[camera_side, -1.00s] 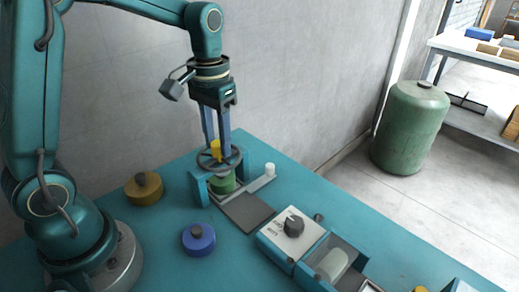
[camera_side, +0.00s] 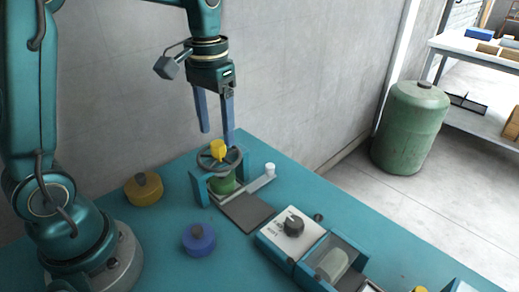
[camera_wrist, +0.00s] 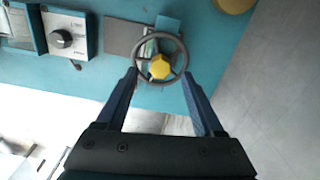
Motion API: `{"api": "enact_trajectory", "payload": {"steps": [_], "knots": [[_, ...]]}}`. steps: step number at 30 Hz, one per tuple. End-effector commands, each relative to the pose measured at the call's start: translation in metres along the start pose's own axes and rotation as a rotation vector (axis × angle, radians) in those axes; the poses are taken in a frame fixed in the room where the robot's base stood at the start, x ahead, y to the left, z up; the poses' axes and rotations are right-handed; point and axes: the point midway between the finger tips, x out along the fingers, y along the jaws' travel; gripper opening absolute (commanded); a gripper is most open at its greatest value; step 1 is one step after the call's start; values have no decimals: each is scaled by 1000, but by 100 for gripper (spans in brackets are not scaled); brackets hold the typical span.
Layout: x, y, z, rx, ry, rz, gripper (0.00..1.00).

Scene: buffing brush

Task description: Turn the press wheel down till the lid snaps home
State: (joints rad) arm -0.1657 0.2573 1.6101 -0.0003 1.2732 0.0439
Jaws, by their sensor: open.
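The press wheel (camera_side: 219,158) is a dark spoked ring with a yellow hub knob (camera_side: 218,147), set on a teal press frame (camera_side: 198,189). A green part (camera_side: 226,184) sits below the wheel inside the frame. My gripper (camera_side: 217,138) is open, with its two blue fingers above the wheel and apart from it. In the wrist view the wheel (camera_wrist: 182,65) and its yellow knob (camera_wrist: 159,67) lie beyond and between the open fingertips (camera_wrist: 162,72). The lid's seating cannot be made out.
A yellow round piece (camera_side: 143,190) and a blue one (camera_side: 198,239) lie on the teal table (camera_side: 165,255). A dark plate (camera_side: 247,213) lies before the press. A dial box (camera_side: 291,231) and an open bin (camera_side: 333,262) stand front right. A wall runs close behind.

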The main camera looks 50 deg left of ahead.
Motion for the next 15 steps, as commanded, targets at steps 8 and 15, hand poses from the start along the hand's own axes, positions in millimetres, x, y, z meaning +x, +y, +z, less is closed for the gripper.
{"api": "enact_trajectory", "payload": {"steps": [8, 15], "knots": [[-20, 0, 0, 0, 0, 0, 69], [-20, 0, 0, 0, 0, 0, 69]]}}
